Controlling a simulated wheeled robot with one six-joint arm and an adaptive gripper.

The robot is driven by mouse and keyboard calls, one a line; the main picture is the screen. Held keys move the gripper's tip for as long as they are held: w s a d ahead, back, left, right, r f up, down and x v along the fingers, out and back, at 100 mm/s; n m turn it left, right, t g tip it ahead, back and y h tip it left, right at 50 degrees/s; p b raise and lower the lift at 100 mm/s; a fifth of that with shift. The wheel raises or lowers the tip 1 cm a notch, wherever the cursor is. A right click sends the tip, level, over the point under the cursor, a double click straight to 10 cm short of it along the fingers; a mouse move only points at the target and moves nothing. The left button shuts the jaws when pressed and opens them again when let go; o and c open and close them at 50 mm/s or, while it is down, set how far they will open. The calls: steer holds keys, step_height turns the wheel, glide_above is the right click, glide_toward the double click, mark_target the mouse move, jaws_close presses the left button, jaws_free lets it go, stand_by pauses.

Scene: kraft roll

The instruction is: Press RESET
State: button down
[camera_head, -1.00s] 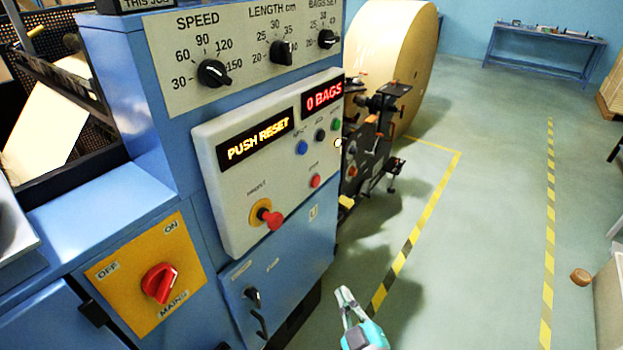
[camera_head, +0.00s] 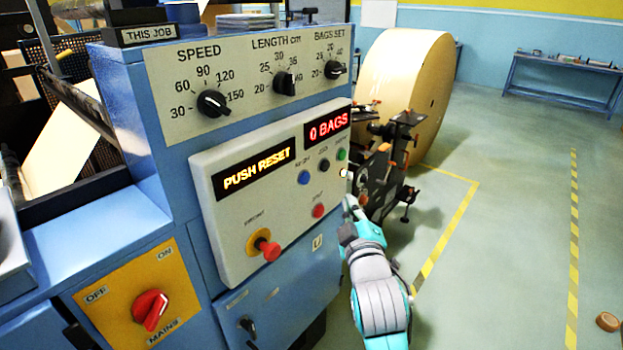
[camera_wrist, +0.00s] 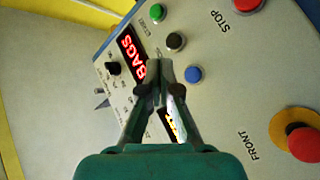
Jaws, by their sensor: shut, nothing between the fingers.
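The control panel (camera_head: 275,200) on the blue machine shows PUSH RESET on its yellow display (camera_head: 257,166). A blue button (camera_head: 304,177), a black button (camera_head: 324,165) and a green button (camera_head: 341,154) sit in a slanting row, with a red button (camera_head: 318,210) below. Their small labels are hard to read in the head view. My gripper (camera_head: 350,203) is shut and empty beside the panel's right edge. In the wrist view, my gripper's tips (camera_wrist: 166,66) appear over the panel, between the BAGS display and the blue button (camera_wrist: 193,74). I see no contact with a button.
A red mushroom knob on a yellow base (camera_head: 268,248) projects from the panel's lower left. A red MAINS switch (camera_head: 151,309) is lower left. Dials (camera_head: 213,103) line the upper face. A large paper roll (camera_head: 405,95) stands behind the panel.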

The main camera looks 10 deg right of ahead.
mark_target(305, 178)
steer(key=shift+w+d+r, duration=0.1)
steer(key=shift+w+r, duration=0.05)
steer(key=shift+r, duration=0.2)
steer(key=w+a, duration=0.5)
steer(key=w, duration=0.2)
stand_by(0.5)
steer(key=shift+w+a, duration=0.1)
steer(key=shift+a, duration=0.05)
stand_by(1.2)
steer(key=shift+w+a, duration=0.2)
steer(key=shift+w, duration=0.1)
steer(key=shift+w+a, duration=0.25)
steer(key=shift+w, duration=0.1)
stand_by(0.9)
steer(key=shift+s, duration=0.1)
steer(key=shift+s+d, duration=0.5)
steer(key=shift+s, duration=0.1)
